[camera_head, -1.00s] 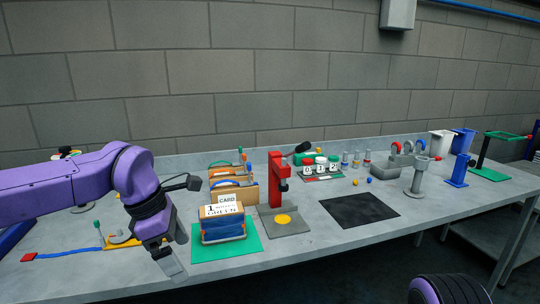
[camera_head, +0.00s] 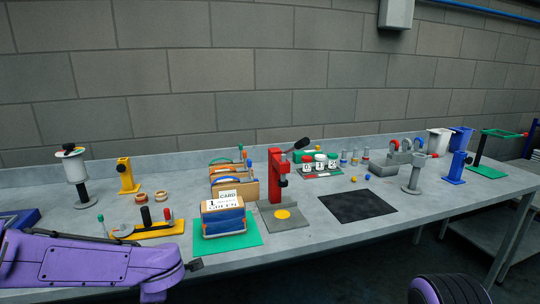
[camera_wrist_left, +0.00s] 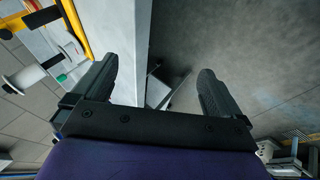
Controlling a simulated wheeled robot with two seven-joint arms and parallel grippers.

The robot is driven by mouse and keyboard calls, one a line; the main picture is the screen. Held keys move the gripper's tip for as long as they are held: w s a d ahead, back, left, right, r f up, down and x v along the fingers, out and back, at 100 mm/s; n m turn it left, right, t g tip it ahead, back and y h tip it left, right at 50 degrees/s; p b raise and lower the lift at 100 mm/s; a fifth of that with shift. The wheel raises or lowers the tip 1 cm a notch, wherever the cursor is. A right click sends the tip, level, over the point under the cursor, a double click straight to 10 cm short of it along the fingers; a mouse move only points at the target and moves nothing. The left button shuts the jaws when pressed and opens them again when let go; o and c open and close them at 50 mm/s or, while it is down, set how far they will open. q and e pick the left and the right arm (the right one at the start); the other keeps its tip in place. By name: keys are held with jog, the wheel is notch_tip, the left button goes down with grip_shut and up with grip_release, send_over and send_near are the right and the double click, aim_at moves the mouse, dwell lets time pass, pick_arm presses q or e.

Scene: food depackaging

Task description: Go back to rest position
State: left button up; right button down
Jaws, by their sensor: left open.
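My left arm lies low at the lower left of the head view, in front of the bench's front edge; its gripper is out of that view. In the left wrist view my left gripper (camera_wrist_left: 158,92) is open, with its two dark fingers wide apart and nothing between them. The floor and a strip of the bench edge show beyond the fingers. A purple and black part of my right arm (camera_head: 448,290) shows at the bottom right of the head view; the right gripper is not visible.
The grey bench (camera_head: 340,240) holds a labelled card box (camera_head: 223,220) on a green mat (camera_head: 205,246), a red press (camera_head: 277,178), a black mat (camera_head: 358,206), a yellow fixture (camera_head: 160,230) and a spool stand (camera_head: 78,175). Bare bench surrounds the black mat.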

pick_arm(q)
jog(key=s+f+m+t, duration=0.1)
jog(key=s+f+m, duration=0.2)
jog(key=f, duration=0.4)
jog(key=s+f+m+t, duration=0.1)
jog(key=s+f+m, duration=0.2)
jog(key=f, duration=0.5)
jog(key=s+f+m+g, duration=0.1)
jog(key=s+f+m, duration=0.2)
jog(key=s+f, duration=0.2)
jog(key=s+a+f+m+g+h+b, duration=0.1)
jog(key=s+f+m, duration=0.2)
jog(key=s, duration=0.8)
jog(key=s+f+m+g+h+b, duration=0.1)
jog(key=s+f+m+g, duration=0.1)
jog(key=s+f, duration=0.6)
jog(key=shift+s+a+m, duration=0.35)
jog(key=shift+a+m, duration=0.05)
jog(key=shift+m, duration=0.2)
